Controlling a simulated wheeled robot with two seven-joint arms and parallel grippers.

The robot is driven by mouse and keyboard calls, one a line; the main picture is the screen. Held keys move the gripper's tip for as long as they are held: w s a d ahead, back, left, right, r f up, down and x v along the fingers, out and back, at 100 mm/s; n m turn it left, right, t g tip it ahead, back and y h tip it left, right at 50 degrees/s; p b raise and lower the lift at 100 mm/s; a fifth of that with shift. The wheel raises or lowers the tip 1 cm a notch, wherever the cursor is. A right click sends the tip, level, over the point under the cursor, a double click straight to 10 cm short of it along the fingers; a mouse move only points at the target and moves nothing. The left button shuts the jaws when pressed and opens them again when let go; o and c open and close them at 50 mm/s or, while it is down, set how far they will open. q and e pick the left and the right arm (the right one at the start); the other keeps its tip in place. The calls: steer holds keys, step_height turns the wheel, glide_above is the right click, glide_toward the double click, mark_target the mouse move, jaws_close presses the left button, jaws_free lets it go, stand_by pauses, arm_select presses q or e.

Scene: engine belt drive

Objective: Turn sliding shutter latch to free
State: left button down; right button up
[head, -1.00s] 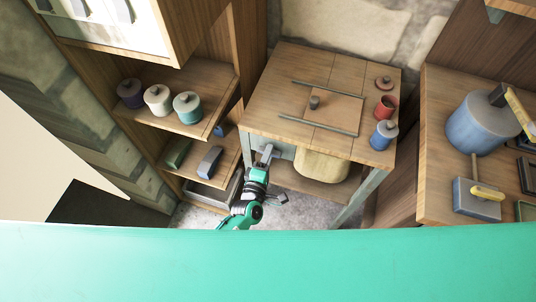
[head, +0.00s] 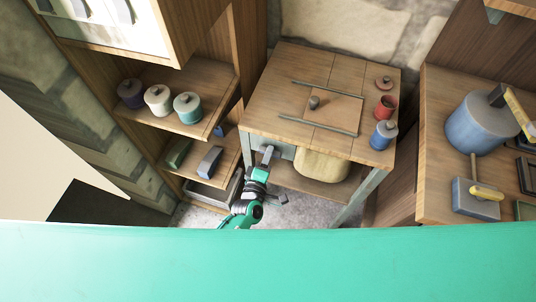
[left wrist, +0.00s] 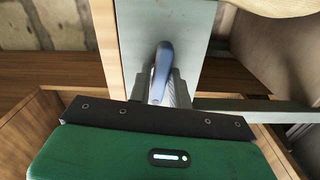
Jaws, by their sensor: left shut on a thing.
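The latch (left wrist: 163,62) shows in the left wrist view as a blue-grey rounded lever on a pale grey plate (left wrist: 195,25) at the table's front left corner. My left gripper (left wrist: 164,88) is shut on it, with a finger on each side of the lever. In the head view my left gripper (head: 266,155) reaches up to the grey front under the table top and hides most of the latch. The sliding shutter (head: 332,108) looks like a square wooden panel with a dark knob, lying between two grey rails on the table top. My right gripper is out of view.
The wooden table (head: 275,75) also carries a red cup (head: 385,107) and a blue jar (head: 383,136). A pale rounded container (head: 320,165) sits beneath the top. Shelves with jars (head: 187,108) stand close on the left. A bench with a blue pot (head: 480,125) stands on the right.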

arm_select(q)
steer(key=shift+m+p, duration=1.45)
steer(key=shift+m, duration=6.75)
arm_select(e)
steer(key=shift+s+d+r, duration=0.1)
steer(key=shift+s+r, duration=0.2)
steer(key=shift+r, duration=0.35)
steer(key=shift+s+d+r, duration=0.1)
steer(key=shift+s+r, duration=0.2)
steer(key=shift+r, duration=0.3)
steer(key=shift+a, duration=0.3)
arm_select(q)
steer(key=c, duration=1.4)
jaws_free()
steer(key=shift+s, duration=0.1)
